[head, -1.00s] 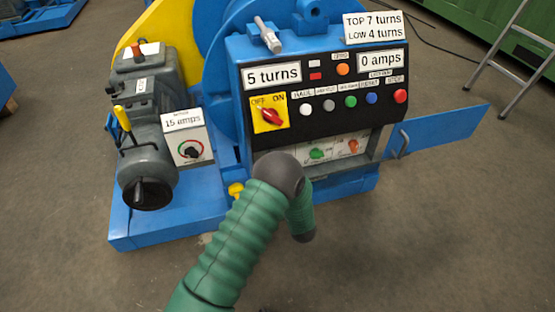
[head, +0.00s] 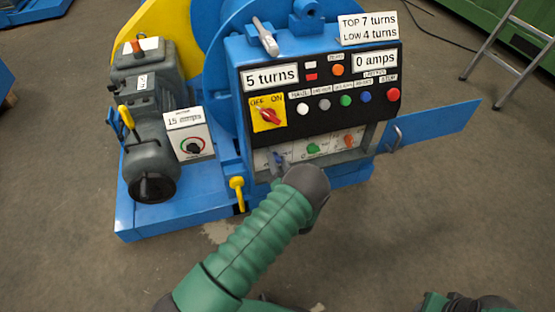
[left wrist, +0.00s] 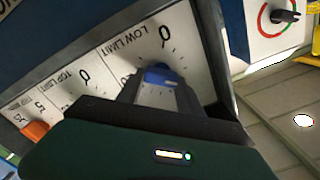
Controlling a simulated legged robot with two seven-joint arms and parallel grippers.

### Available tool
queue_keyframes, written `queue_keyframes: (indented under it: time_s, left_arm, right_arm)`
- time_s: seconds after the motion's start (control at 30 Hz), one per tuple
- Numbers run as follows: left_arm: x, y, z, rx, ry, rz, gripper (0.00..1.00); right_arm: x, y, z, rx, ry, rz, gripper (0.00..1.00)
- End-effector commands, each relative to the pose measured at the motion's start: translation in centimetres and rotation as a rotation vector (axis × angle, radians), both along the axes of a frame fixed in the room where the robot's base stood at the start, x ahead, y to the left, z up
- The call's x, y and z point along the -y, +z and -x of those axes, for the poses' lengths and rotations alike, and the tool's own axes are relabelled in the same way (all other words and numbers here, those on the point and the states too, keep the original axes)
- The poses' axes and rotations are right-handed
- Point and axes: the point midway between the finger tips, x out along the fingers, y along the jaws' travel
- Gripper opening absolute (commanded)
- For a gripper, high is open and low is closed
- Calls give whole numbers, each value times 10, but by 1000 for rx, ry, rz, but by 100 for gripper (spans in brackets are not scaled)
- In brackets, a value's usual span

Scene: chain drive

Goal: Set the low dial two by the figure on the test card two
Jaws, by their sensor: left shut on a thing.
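The test card (head: 367,29) on top of the machine reads TOP 7 turns, LOW 4 turns. The low dial is a blue knob (left wrist: 160,75) on the white LOW LIMIT panel (left wrist: 150,40), whose figure reads 0. My left gripper (left wrist: 158,92) is shut on this knob, its fingers partly covering it. In the head view the left gripper (head: 280,164) reaches into the lower recess at its left end, and its arm covers part of the panel. The green knob (head: 313,148) and orange knob (head: 349,141) sit to the right. My right gripper is not in view.
The panel display (head: 271,77) reads 5 turns and another display (head: 376,61) reads 0 amps. The red OFF/ON switch (head: 270,115) is above the recess. A blue door (head: 435,125) stands open at right. A yellow-handled lever (head: 237,190) hangs at lower left.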

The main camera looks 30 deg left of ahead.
Motion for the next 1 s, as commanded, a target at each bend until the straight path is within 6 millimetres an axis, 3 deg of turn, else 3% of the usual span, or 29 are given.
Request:
queue_keyframes:
  time_s: [0.57,0.6,0.73,1.0]
  left_arm:
    - [2,-5,1,-32,-3,-13,3]
    - [3,-5,1,-32,-3,-13,48]
    - [2,-3,0,-30,-2,-14,65]
    - [1,-1,0,-25,-1,-17,65]
  right_arm:
    - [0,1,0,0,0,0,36]
    - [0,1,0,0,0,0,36]
    - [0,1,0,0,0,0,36]
    - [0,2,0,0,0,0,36]
